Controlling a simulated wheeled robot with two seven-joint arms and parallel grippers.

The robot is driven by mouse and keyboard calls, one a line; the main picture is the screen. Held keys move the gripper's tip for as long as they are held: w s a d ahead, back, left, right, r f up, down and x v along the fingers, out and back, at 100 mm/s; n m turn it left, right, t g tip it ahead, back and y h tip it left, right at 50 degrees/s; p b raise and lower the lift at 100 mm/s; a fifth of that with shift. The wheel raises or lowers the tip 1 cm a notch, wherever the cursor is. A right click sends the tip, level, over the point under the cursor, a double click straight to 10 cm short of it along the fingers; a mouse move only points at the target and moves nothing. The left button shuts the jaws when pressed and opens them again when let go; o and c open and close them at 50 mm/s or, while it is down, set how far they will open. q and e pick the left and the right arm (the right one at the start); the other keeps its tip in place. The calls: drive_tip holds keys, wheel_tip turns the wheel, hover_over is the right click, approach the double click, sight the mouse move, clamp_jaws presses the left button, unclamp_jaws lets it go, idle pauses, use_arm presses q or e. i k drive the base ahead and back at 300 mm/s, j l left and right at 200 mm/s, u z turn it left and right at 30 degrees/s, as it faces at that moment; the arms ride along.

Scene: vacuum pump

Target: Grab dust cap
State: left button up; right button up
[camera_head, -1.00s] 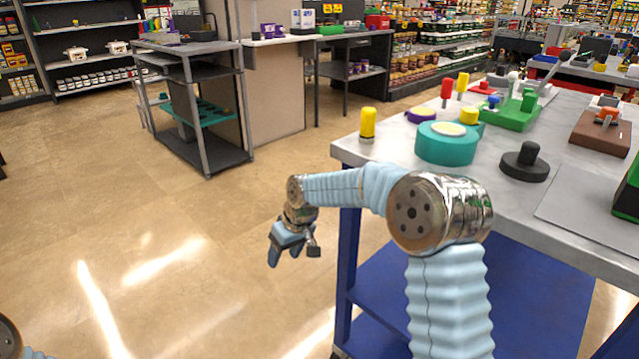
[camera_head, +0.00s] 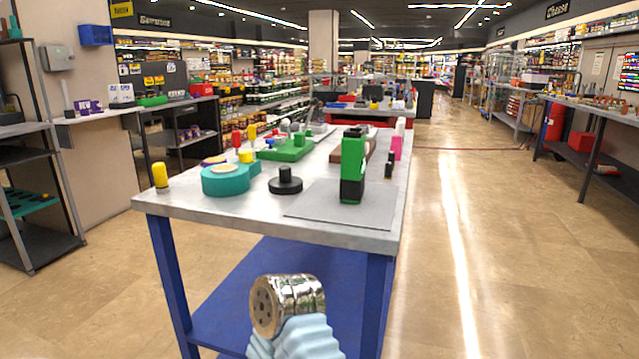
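I cannot tell for certain which object is the dust cap. A black disc with an upright knob (camera_head: 286,182) stands on the grey worktable (camera_head: 232,208), left of a flat grey plate (camera_head: 345,203). A green and black upright block (camera_head: 353,165) stands on the plate. A teal round piece (camera_head: 226,181) with a pale top lies left of the black disc. A yellow-topped peg (camera_head: 160,176) stands at the table's left corner. Neither gripper is in view; only a metal joint and pale blue sleeve of one of my arms show at the bottom.
Farther back on the table are a green tray-like block (camera_head: 285,151), a brown block (camera_head: 349,153), a pink item (camera_head: 396,147) and small red and yellow pegs. A blue lower shelf (camera_head: 270,285) sits beneath. Open floor (camera_head: 490,250) lies to the right; shelving stands at the left.

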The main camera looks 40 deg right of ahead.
sight(286, 184)
drive_tip(key=i+z, duration=0.1)
drive_tip(key=z, duration=0.4)
drive_tip(key=i+z, duration=0.1)
drive_tip(key=z, duration=0.4)
drive_tip(key=j+z, duration=0.15)
drive_tip(key=z, duration=0.35)
drive_tip(key=i+j+z, duration=0.1)
drive_tip(key=z, duration=0.4)
drive_tip(key=i+j, duration=0.1)
drive_tip(key=j, duration=0.25)
drive_tip(key=i+j, duration=0.1)
drive_tip(key=j, duration=0.2)
drive_tip(key=i+j, duration=0.1)
drive_tip(key=j, duration=0.25)
drive_tip(key=k+j, duration=0.2)
drive_tip(key=j, duration=0.15)
drive_tip(key=k+j, duration=0.15)
drive_tip(key=j, duration=0.15)
drive_tip(key=j+z, duration=0.05)
